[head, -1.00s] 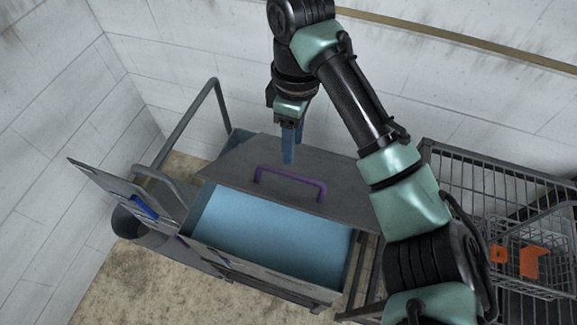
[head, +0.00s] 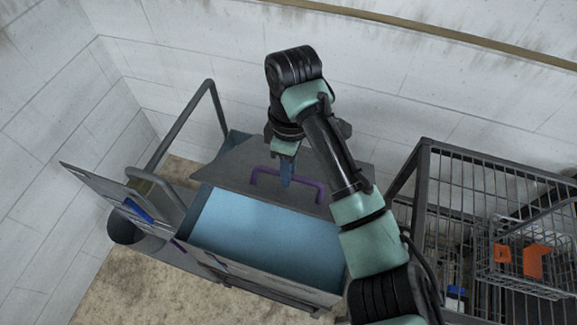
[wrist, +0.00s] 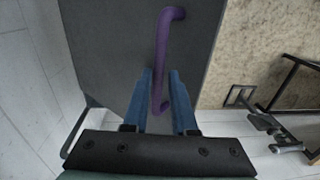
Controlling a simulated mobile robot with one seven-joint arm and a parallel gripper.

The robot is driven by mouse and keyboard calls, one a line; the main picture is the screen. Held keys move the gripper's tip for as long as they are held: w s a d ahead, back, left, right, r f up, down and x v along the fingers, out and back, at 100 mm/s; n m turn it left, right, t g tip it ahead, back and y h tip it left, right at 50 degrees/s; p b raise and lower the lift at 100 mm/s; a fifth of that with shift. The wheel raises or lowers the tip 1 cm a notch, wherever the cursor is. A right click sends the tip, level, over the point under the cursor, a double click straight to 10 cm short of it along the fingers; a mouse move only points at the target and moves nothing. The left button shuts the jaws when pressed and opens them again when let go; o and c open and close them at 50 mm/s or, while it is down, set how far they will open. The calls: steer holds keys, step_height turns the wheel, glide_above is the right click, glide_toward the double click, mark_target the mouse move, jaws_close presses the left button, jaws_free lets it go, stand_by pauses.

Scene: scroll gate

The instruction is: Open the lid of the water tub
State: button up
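The water tub (head: 265,228) has a light blue inside, which shows in front of its dark grey lid (head: 215,172). The lid covers the back part of the tub and carries a purple bar handle (head: 320,190). My gripper (head: 286,185) points down at the handle, near its middle in the head view. In the wrist view, the blue fingers of my gripper (wrist: 161,75) stand on either side of the purple handle (wrist: 163,45) and look open around it. The lid (wrist: 110,45) fills the upper left there. Whether a finger touches the bar is not clear.
A grey panel with a blue handle (head: 138,209) stands tilted at the tub's left. A grey rail (head: 185,125) rises behind it. A wire cart (head: 475,200) with an orange item (head: 537,262) stands on the right. White walls close off the back and left.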

jaws_close()
stand_by(1.1)
